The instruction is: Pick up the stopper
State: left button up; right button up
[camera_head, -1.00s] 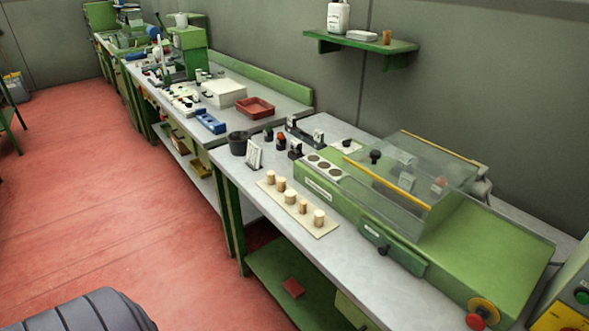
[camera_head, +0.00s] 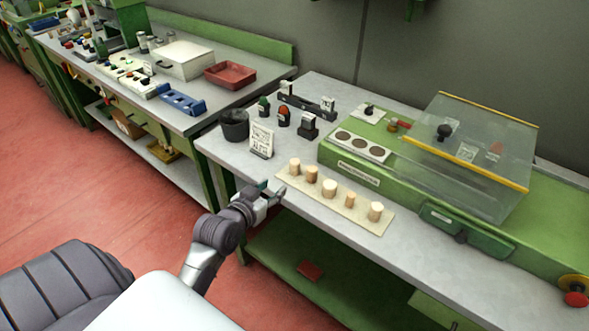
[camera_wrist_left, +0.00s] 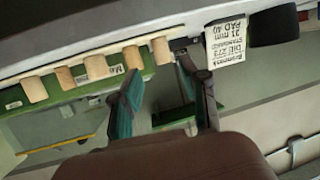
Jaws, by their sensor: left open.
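Several cork stoppers stand in a row on a beige board (camera_head: 288,177) on the grey bench. In the head view they run from the leftmost stopper (camera_head: 294,167) through a middle stopper (camera_head: 329,187) to the rightmost stopper (camera_head: 375,211). My left gripper (camera_head: 270,192) is open and empty at the bench's front edge, just left of and in front of the board. In the left wrist view the open fingers (camera_wrist_left: 165,100) show with the row of stoppers (camera_wrist_left: 97,67) beyond them. My right gripper is not in view.
A white label card (camera_head: 261,140) and a black cup (camera_head: 234,125) stand left of the board. A green machine (camera_head: 400,170) with a clear cover (camera_head: 470,150) stands behind it. Dark holders (camera_head: 308,126) stand further back. A red tray (camera_head: 230,73) is on the adjoining bench.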

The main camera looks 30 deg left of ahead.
aim_at(292, 166)
pick_arm(q)
jog(key=w, duration=0.5)
jog(key=w+a, duration=0.1)
jog(key=w, duration=0.1)
jog(key=shift+w+f+p, duration=0.1)
jog(key=shift+w+p, duration=0.15)
jog(key=shift+p, duration=0.05)
jog(key=shift+w+a+f, duration=0.1)
jog(key=shift+w+f, duration=0.1)
jog(key=shift+w, duration=0.25)
jog(key=x, duration=0.3)
jog(key=p+x, duration=0.1)
jog(key=shift+w, duration=0.25)
jog(key=shift+w+f, duration=0.15)
jog(key=shift+w, duration=0.2)
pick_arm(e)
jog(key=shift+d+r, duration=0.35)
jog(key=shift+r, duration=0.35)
pick_arm(q)
jog(key=shift+s, duration=0.1)
jog(key=c, duration=0.5)
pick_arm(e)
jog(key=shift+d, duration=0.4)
